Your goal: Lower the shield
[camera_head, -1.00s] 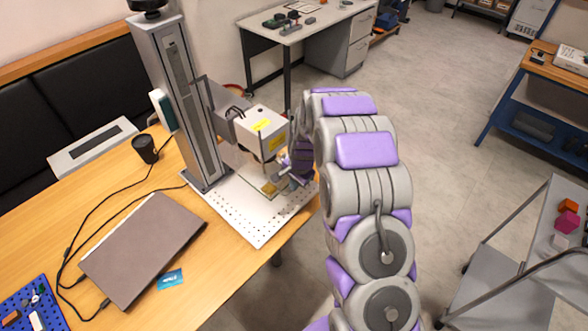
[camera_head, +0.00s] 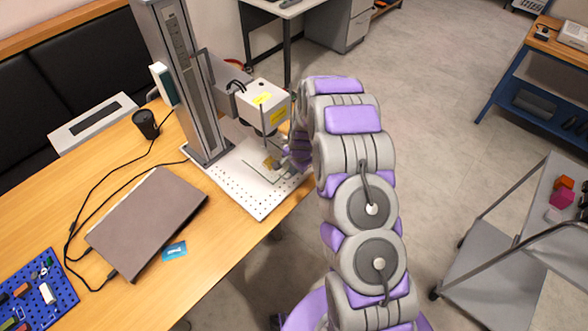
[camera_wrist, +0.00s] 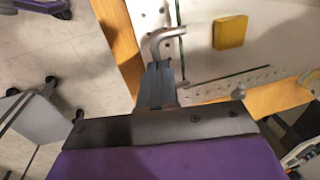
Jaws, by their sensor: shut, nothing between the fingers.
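The laser marker head (camera_head: 262,104) is a white box with yellow labels, mounted on a tall grey column (camera_head: 185,80). A thin, pale, see-through panel that looks like the shield (camera_head: 255,155) hangs below the head, close over the perforated base plate (camera_head: 232,187). My gripper (camera_head: 279,164) is at the right side of the head, low near the plate. In the wrist view my gripper (camera_wrist: 160,70) is shut and empty. A bent silver rod (camera_wrist: 168,36) lies right at the fingertips; I cannot tell whether they touch. A yellow square block (camera_wrist: 230,32) lies on the plate beyond.
A grey cart (camera_head: 500,245) stands at the right. The floor between is clear.

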